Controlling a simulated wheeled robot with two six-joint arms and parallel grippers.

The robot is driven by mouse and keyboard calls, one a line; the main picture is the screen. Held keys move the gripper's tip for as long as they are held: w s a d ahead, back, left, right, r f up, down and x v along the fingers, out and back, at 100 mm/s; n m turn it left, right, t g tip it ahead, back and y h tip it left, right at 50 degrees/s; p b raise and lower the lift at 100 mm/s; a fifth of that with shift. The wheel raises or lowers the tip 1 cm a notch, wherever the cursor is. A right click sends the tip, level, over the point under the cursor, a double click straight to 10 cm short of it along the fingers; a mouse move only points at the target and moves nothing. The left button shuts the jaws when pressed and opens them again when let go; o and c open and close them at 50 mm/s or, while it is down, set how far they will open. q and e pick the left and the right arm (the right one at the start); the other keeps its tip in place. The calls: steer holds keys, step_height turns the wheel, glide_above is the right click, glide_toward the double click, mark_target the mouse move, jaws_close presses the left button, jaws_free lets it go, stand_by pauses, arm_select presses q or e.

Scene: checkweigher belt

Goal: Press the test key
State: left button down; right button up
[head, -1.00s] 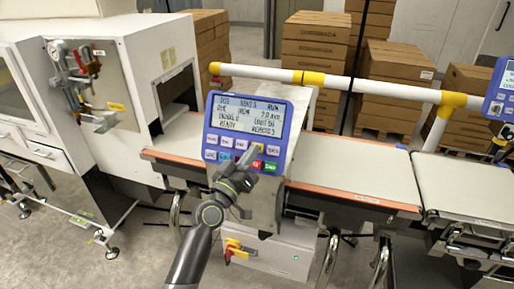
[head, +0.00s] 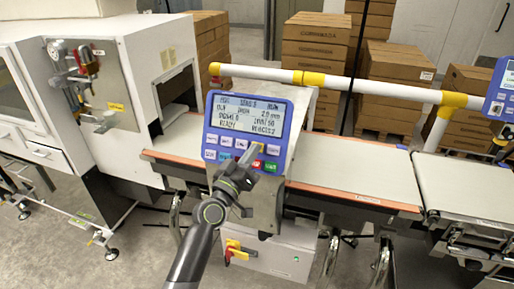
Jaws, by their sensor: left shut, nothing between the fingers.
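The blue control panel (head: 212,112) stands in the middle of the head view, with a lit screen (head: 245,116) above rows of keys. The upper row has pale keys, and the lower row includes a red key (head: 256,164) and a green key (head: 271,166). The key labels are too small to read, so I cannot tell which is the test key. My left gripper (head: 253,152) is shut and empty. Its tips are in front of the right part of the key rows and hide some keys; I cannot tell whether they touch. My right gripper is not in view.
Conveyor belts (head: 350,178) run left and right of the panel. A white rail with yellow joints (head: 309,78) passes behind it. A white machine (head: 150,60) stands at left, stacked cartons (head: 315,45) at the back. A second blue panel (head: 500,90) shows at the right edge.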

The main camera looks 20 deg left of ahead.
arm_select(q)
steer(key=shift+w+f+b, duration=0.2)
steer(key=shift+w+b, duration=0.2)
stand_by(0.4)
stand_by(0.4)
steer(key=shift+s+r+p, duration=0.4)
steer(key=shift+s+p, duration=0.05)
steer(key=shift+s, duration=0.3)
steer(key=shift+s+a+r+p, duration=0.1)
steer(key=shift+s+r+p, duration=0.25)
steer(key=shift+s, duration=0.4)
steer(key=shift+s+d+r+p, duration=0.1)
steer(key=shift+s+r+p, duration=0.3)
steer(key=shift+s, duration=0.35)
steer(key=shift+s+a+r+p, duration=0.1)
steer(key=shift+s+r+p, duration=0.25)
steer(key=shift+s, duration=0.4)
steer(key=shift+s+r+p, duration=0.3)
steer(key=shift+s+r, duration=0.15)
steer(key=shift+s, duration=0.45)
steer(key=shift+s+r+p, duration=0.3)
steer(key=shift+s+r, duration=0.2)
steer(key=shift+s, duration=0.35)
steer(key=shift+s+r+p, duration=0.3)
steer(key=shift+s+r, duration=0.15)
steer(key=shift+s, duration=0.45)
